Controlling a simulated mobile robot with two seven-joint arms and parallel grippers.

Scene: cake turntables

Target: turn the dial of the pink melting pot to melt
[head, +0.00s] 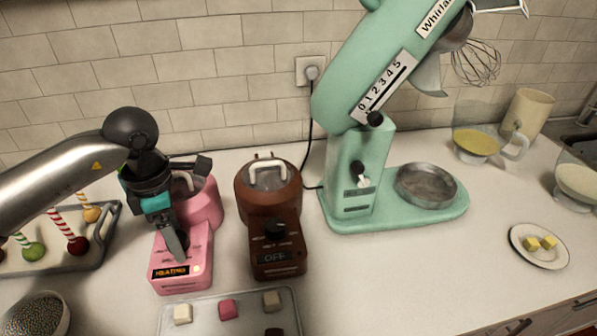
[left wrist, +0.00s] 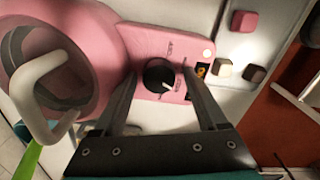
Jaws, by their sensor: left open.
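The pink melting pot (head: 203,205) stands on the counter at the left, and its lit panel display (head: 171,271) reads "HEATING". My left gripper (head: 179,250) points down over its front panel and hides the dial in the head view. In the left wrist view, the black dial (left wrist: 158,78) with a white mark sits on the pink panel (left wrist: 170,42). The open fingers of my left gripper (left wrist: 160,74) lie on either side of the dial, with gaps visible. I cannot tell whether the fingertips reach down to dial height. My right gripper is out of view.
A brown melting pot (head: 268,205) reading "OFF" stands close at right. A tray (head: 205,300) with several small blocks lies in front. A cake-pop tray (head: 100,250) is at left.

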